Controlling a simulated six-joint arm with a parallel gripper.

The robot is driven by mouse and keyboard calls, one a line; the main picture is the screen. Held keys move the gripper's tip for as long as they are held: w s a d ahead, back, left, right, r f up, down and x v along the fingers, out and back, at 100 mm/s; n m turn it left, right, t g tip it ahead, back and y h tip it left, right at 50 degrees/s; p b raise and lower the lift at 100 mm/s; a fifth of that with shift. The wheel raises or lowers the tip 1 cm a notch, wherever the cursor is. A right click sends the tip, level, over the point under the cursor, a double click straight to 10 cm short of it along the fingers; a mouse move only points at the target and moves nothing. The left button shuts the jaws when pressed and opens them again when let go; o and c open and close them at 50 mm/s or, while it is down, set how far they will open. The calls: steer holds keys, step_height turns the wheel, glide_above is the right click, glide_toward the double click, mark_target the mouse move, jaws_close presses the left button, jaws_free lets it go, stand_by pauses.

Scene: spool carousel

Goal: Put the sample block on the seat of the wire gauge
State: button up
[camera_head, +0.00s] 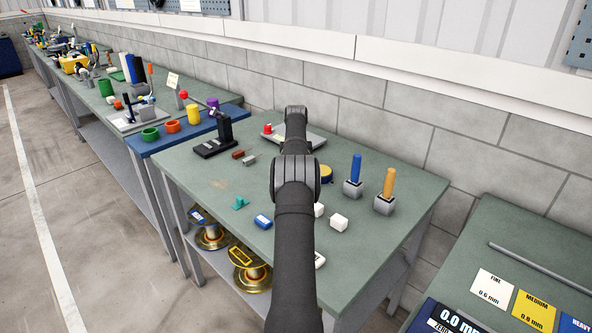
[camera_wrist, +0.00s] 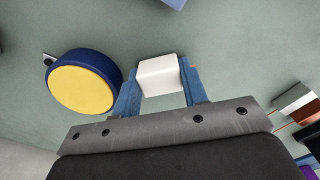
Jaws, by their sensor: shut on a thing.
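A white block (camera_wrist: 158,77), which I take to be the sample block, sits between the two blue fingers of my gripper (camera_wrist: 158,92) in the wrist view. The gripper is shut on it. I cannot tell how high it is above the green table. In the head view my own arm hides the gripper and this block. A black stand (camera_head: 213,140) with an upright column stands at the far left of the table, partly over a dark base; it looks like the wire gauge. Its seat is too small to make out.
A blue disc with a yellow top (camera_wrist: 84,82) lies beside my gripper. A brown block (camera_head: 238,154) and a small grey piece (camera_head: 250,160) lie near the black stand.

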steer(key=shift+f, duration=0.15)
steer(key=o, duration=1)
steer(key=shift+c, duration=0.2)
step_height(320, 180, up, 7)
steer(key=shift+f, duration=0.15)
steer(key=shift+r, duration=0.55)
steer(key=shift+c, duration=0.9)
